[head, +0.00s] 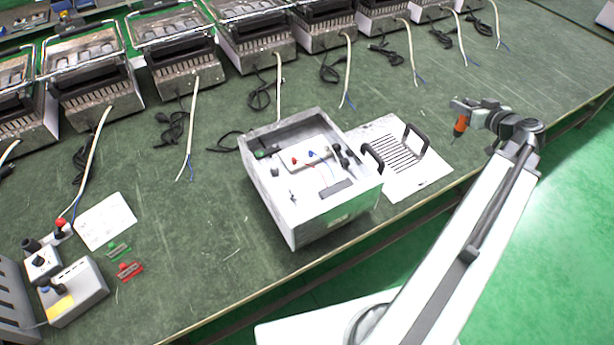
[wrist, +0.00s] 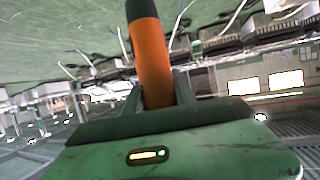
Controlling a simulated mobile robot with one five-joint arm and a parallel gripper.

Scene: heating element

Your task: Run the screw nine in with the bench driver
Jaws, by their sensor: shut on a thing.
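My gripper (head: 457,117) is shut on the bench driver, which has an orange body (head: 460,125) and hangs bit-down at the right of the head view. In the wrist view the driver's orange handle with a dark end (wrist: 152,50) stands between the fingers (wrist: 158,100). The driver is in the air, apart from the open grey housing (head: 310,212) at the middle of the bench. Inside the housing are small red and blue parts on a white block. Screw nine cannot be told apart at this size.
A white panel with slots and black handles (head: 396,188) lies right of the housing. Several heater units (head: 90,95) with cables line the back. A control box (head: 75,295), a white sheet (head: 105,221), and green and red pieces (head: 130,270) lie at left. The bench edge runs along the front.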

